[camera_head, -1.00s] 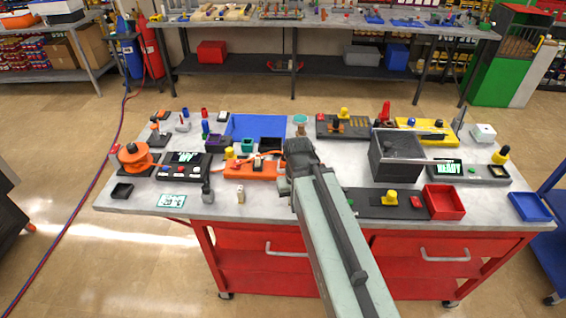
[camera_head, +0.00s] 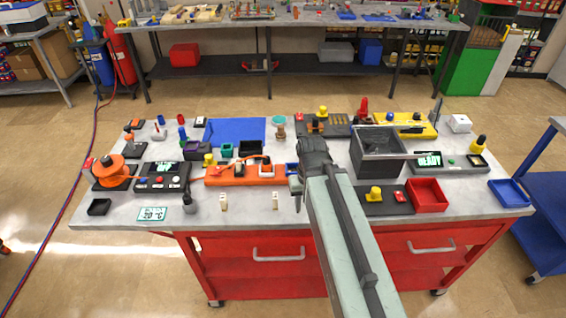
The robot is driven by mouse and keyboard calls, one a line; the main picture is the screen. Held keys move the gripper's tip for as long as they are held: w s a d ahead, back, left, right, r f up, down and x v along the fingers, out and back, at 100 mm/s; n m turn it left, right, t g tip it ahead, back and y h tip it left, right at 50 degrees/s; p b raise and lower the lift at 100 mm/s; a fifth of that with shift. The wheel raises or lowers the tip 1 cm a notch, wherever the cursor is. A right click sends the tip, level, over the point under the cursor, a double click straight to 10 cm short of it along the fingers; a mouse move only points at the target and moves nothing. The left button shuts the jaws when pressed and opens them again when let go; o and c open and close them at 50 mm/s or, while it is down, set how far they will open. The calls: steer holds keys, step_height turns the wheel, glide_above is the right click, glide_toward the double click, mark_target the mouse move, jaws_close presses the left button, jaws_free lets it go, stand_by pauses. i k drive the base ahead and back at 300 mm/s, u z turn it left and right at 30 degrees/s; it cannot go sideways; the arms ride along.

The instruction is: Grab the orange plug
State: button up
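An orange base (camera_head: 222,177) lies mid-table, left of my gripper. It carries small light and dark pieces and a curved black cable; the pieces are too small to tell whether one is the orange plug. An orange reel-like piece (camera_head: 110,170) stands at the table's left end. My gripper (camera_head: 313,143) reaches over the middle of the table, just right of the orange base. Its fingers are dark and seen from behind, so their opening is hidden. I see nothing clearly held.
A grey open box (camera_head: 378,160) stands close to the right of my gripper. A red tray (camera_head: 427,195) and a blue tray (camera_head: 509,193) are at the right. A blue mat (camera_head: 236,130) lies behind.

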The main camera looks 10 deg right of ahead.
mark_target(266, 164)
steer(key=z, duration=2.2)
steer(key=k, duration=1.85)
steer(key=u, duration=2.55)
steer(key=i, duration=1.05)
